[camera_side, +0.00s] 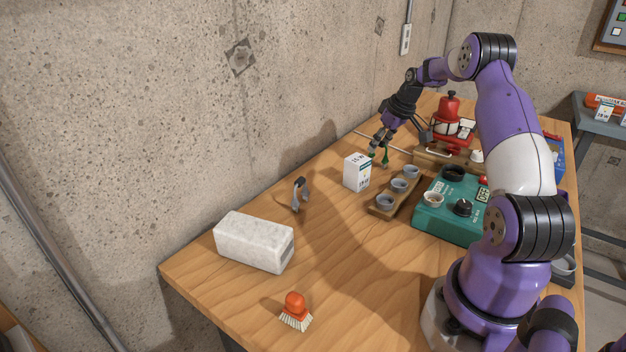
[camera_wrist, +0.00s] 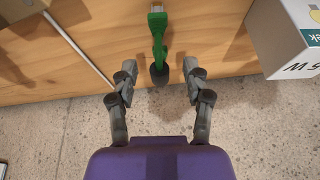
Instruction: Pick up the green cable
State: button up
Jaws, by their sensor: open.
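The green cable (camera_wrist: 158,36) lies ahead of my gripper in the wrist view, a short green piece with a pale connector at its far end and a dark end nearer to me. In the side view the green cable (camera_side: 386,155) shows as a small green strip just below the fingers. My gripper (camera_wrist: 158,82) is open and empty, its two fingers on either side of the line to the cable's dark end. In the side view my gripper (camera_side: 379,146) is tilted down, close to the cable. I cannot tell whether it touches it.
A white box (camera_side: 357,172) stands close by the gripper; it also shows in the wrist view (camera_wrist: 290,38). A wooden tray of small cups (camera_side: 382,203), a teal device (camera_side: 445,218) and a red machine (camera_side: 452,122) are near. A thin pale rod (camera_wrist: 80,50) lies beside the cable.

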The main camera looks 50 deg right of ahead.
jog(key=shift+w+f, duration=0.1)
jog(key=shift+f, duration=0.15)
grip_shut()
jog(key=shift+r, duration=0.1)
